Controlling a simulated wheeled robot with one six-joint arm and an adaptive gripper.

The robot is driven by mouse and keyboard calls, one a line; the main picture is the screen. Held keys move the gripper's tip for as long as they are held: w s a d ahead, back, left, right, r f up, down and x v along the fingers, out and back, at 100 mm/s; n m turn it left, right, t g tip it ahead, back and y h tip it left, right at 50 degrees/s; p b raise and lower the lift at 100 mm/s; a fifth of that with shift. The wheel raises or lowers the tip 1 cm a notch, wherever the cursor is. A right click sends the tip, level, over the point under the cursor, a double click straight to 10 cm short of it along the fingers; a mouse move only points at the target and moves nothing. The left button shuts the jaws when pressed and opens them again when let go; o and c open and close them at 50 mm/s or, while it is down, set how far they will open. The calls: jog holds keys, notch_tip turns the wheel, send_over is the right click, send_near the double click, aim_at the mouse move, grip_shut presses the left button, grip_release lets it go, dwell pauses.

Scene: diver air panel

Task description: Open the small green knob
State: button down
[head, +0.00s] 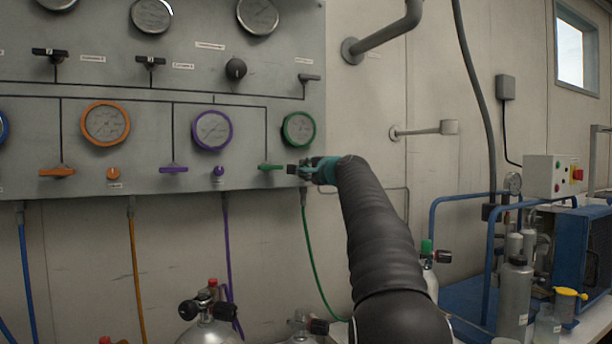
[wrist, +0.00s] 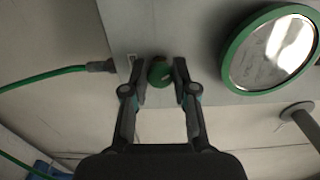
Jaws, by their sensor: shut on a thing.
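The small green knob (wrist: 160,73) shows in the wrist view, on the grey panel (wrist: 203,50) between the two fingertips of my gripper (wrist: 160,82). My gripper is shut on the knob, with one finger on each side. In the head view my gripper (head: 302,170) is at the lower right of the panel (head: 265,75), below the green-rimmed gauge (head: 299,129). There it hides the knob.
A green lever (head: 271,166) sits just left of my gripper. A purple knob (head: 218,171) and an orange knob (head: 113,173) are further left. A green hose (head: 315,250) hangs below. A pipe stub (head: 425,130) juts from the wall at right.

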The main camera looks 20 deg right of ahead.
jog(key=n+b, duration=0.2)
jog(key=n, duration=1)
jog(key=n+b, duration=0.3)
jog(key=n, duration=1)
jog(key=shift+d+f+n, duration=0.15)
jog(key=shift+f+n, duration=0.05)
jog(key=shift+n, duration=0.1)
jog(key=c, duration=0.9)
grip_release()
jog(key=shift+s+r, duration=0.1)
jog(key=shift+r, duration=0.05)
